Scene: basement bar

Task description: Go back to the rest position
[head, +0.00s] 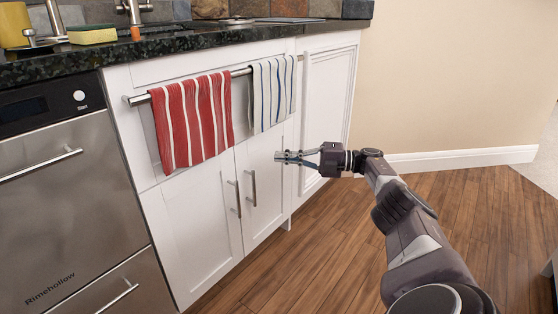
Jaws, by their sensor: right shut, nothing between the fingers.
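My right gripper (281,157) is shut and empty. It points left in front of the white cabinet (210,220), below the striped towels and to the right of the door handles. A gap to the cabinet front cannot be judged exactly. My right arm comes in from the lower right. My left gripper is not in view.
A red striped towel (193,122) and a white striped towel (272,92) hang on a bar (135,100). A steel dishwasher (75,200) stands at left under the dark counter (200,38). A sponge (92,35) lies on top. Wooden floor (300,275) is clear at right.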

